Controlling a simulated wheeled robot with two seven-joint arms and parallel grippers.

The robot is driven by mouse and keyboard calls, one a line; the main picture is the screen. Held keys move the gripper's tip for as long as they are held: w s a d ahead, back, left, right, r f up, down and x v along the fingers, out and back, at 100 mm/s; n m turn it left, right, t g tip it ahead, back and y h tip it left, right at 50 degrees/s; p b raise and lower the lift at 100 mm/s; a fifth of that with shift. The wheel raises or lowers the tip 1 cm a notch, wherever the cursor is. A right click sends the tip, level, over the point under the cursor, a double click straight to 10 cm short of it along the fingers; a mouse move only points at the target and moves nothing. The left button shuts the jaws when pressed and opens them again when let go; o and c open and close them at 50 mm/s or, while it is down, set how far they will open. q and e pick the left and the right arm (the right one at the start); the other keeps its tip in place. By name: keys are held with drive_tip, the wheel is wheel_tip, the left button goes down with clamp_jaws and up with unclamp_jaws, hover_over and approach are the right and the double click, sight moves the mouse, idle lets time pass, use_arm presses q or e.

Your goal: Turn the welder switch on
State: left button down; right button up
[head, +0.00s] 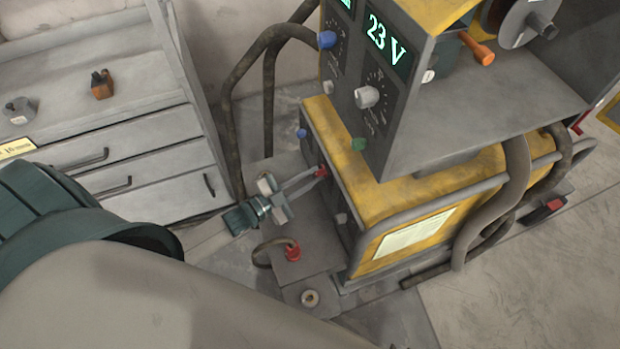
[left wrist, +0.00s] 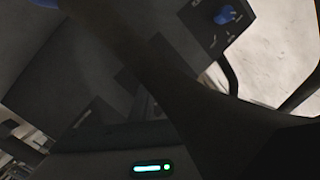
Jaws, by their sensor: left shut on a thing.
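The welder (head: 420,210) is a yellow and grey machine with a lit display (head: 380,35) reading 23 V on its upper unit. A small red switch (head: 321,171) sits on the front face of its lower yellow body. My left gripper (head: 312,180) reaches in from the left, and its fingers are shut on the red switch. The fingertips partly hide the switch, so I cannot tell its position. The left wrist view is dark and shows the welder's panel close up, with a blue knob (left wrist: 228,15); the switch is not clear there.
A blue knob (head: 327,40) and a white knob (head: 367,97) are on the upper panel. A red connector (head: 292,251) with a cable is below my gripper. Thick hoses (head: 515,190) run along the welder's side. A grey drawer cabinet (head: 150,170) stands at left.

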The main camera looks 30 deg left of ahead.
use_arm(q)
drive_tip(key=shift+f+m+t+b, duration=0.1)
drive_tip(key=shift+m+t+b, duration=0.3)
drive_tip(key=shift+m, duration=0.5)
use_arm(e)
drive_tip(key=shift+s+d+f+g, duration=0.4)
drive_tip(key=shift+s+d, duration=0.15)
use_arm(q)
drive_tip(key=c, duration=1.7)
unclamp_jaws()
